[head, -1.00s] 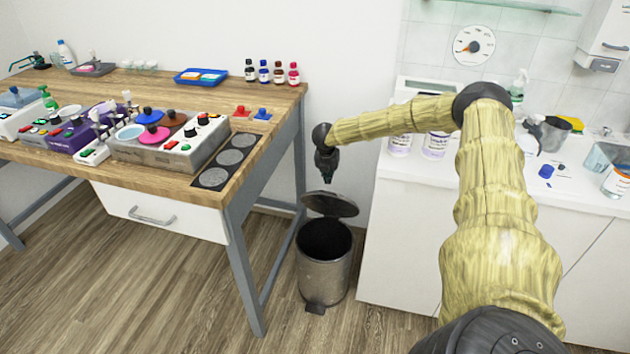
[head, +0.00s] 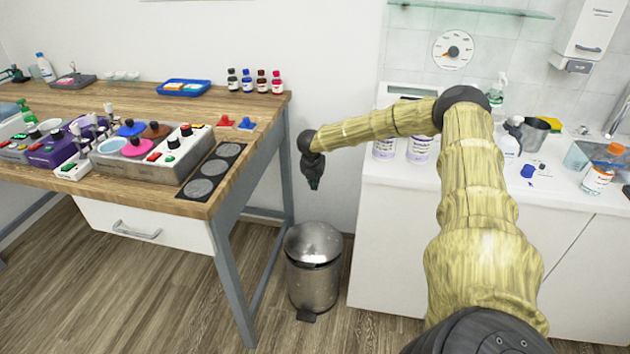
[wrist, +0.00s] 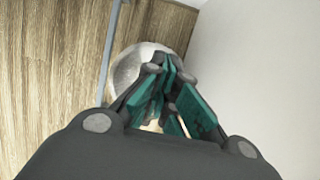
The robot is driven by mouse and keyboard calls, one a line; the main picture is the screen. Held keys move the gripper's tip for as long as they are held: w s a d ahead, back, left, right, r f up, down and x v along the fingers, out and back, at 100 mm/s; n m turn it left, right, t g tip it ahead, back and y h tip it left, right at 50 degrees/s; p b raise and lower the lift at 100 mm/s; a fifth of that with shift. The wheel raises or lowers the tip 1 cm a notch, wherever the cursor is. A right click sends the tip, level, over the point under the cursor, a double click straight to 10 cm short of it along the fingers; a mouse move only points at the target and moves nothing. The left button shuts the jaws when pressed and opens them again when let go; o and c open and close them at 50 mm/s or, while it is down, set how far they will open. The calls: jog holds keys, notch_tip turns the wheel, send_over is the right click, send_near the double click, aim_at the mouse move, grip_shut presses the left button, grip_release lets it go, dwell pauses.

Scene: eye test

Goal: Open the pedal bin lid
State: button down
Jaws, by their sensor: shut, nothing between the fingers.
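The pedal bin (head: 313,287) is a round metal bin on the floor between the workbench and the white cabinet. Its shiny domed lid (head: 313,243) lies down over the top, so the inside is hidden. The dark pedal (head: 306,316) sticks out at the bottom front. My gripper (head: 314,184) points down above the lid, apart from it, shut and empty. In the wrist view, the green-padded fingers of my gripper (wrist: 172,78) cover part of the round pale lid (wrist: 127,70).
The workbench (head: 262,125) with control boxes and bottles stands left of the bin, its grey leg (head: 232,280) close by. The white cabinet (head: 385,250) is on the right and the wall is behind. Open wooden floor (head: 180,300) lies in front.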

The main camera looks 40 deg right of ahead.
dwell(0.4)
notch_tip(320, 180, down, 5)
jog(key=b, duration=0.3)
jog(key=s+a+r, duration=0.4)
jog(key=s+a, duration=0.1)
jog(key=a, duration=0.2)
jog(key=shift+a, duration=0.4)
jog(key=shift+s+r, duration=0.1)
jog(key=shift+r, duration=0.05)
